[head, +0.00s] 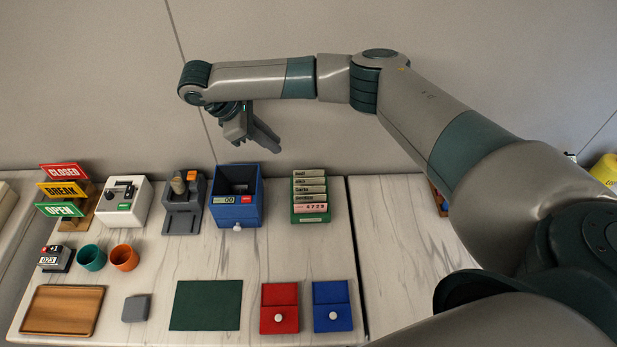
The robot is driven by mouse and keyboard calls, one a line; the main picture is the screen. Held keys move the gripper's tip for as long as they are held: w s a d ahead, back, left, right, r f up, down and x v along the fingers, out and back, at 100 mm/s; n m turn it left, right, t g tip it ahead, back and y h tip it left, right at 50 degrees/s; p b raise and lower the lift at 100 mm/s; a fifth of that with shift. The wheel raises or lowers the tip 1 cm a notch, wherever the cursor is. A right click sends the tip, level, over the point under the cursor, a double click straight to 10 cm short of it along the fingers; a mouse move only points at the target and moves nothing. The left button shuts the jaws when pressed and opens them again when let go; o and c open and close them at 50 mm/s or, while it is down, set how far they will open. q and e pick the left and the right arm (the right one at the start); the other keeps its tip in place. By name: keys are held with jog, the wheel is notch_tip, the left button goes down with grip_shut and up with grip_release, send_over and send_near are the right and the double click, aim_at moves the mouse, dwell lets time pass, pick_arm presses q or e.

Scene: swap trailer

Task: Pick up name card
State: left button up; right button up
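Several name cards (308,183) stand one behind another in a green card holder (297,216) at the back of the table, right of the blue box. Each card carries a printed name, too small to read surely. The front of the holder shows a number strip. My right gripper (252,141) hangs above the back of the table, over and behind the blue box, left of the cards and apart from them. Its fingers look spread, with nothing between them. My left gripper is not in view.
A blue box (237,214), grey device (184,214), white device (125,217) and sign rack (84,212) line the back. Cups (124,257), a wooden tray (63,322), a green mat (192,323), and red (279,292) and blue (331,292) drawers stand in front. The table's middle is clear.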

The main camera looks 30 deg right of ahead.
send_near(309, 172)
jog(key=shift+x, duration=1.3)
jog(key=shift+d+r, duration=0.1)
jog(key=shift+d+f+p, duration=0.45)
jog(key=shift+f+p, duration=0.1)
jog(key=shift+p, duration=0.2)
jog(key=shift+p+x, duration=0.45)
jog(key=shift+x, duration=1.5)
jog(key=shift+a, duration=0.15)
jog(key=shift+c, duration=0.7)
